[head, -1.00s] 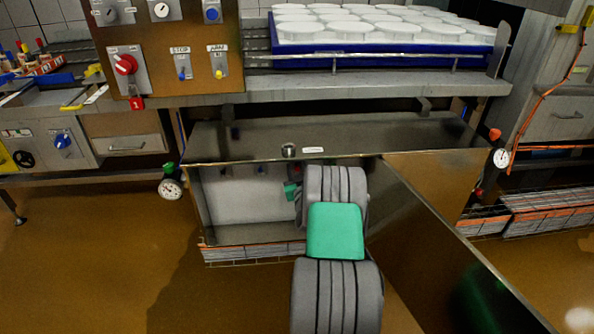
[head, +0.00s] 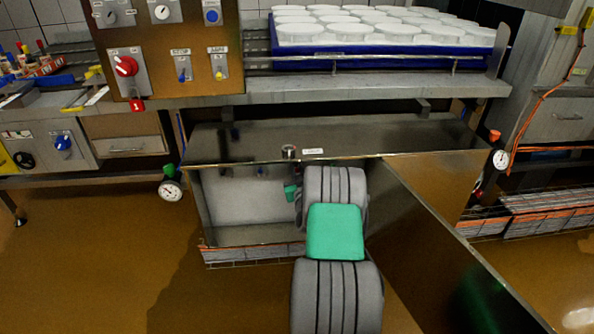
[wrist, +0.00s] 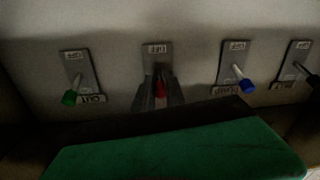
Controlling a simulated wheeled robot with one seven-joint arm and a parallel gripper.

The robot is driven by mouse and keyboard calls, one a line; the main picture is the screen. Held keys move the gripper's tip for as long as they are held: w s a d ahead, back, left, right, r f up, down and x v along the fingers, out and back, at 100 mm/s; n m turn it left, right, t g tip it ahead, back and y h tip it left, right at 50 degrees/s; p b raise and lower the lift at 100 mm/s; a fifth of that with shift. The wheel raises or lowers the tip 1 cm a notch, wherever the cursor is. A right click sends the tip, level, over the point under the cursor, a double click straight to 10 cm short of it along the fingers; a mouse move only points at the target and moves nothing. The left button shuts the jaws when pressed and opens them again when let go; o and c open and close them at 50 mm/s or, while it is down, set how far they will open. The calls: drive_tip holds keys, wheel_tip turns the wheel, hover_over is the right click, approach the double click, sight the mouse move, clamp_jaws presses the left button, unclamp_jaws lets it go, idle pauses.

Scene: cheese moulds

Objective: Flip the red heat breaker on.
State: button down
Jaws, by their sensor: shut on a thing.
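The red heat breaker (wrist: 160,88) shows in the wrist view as a red-tipped lever on a grey plate with small labels, on the back wall of an open cabinet. My gripper (wrist: 161,92) is shut on the red lever, its fingers on both sides of the tip. The lever's lower part and lower label are hidden by my gripper. In the head view my arm reaches into the cabinet (head: 215,168), and my fingertips and the red lever are hidden behind it.
A green-tipped switch (wrist: 70,97) is left of the red one. A blue-tipped switch (wrist: 247,86) and a dark-tipped switch (wrist: 303,68) are to its right. The open cabinet door (head: 450,245) stands right of my arm. Floor left of my arm is clear.

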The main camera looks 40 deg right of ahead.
sight(298, 172)
drive_tip(key=shift+w+r+p, duration=0.1)
drive_tip(key=shift+r+p, duration=0.5)
drive_tip(key=shift+p, duration=0.1)
drive_tip(key=shift+f+g+y+p, duration=0.15)
drive_tip(key=shift+g+y+p, duration=0.15)
drive_tip(key=shift+g+p, duration=0.35)
drive_tip(key=shift+f, duration=0.2)
drive_tip(key=c, duration=1.4)
unclamp_jaws()
drive_tip(key=p+v, duration=0.1)
drive_tip(key=v, duration=0.6)
drive_tip(key=shift+s+a, duration=0.15)
drive_tip(key=shift+s, duration=0.25)
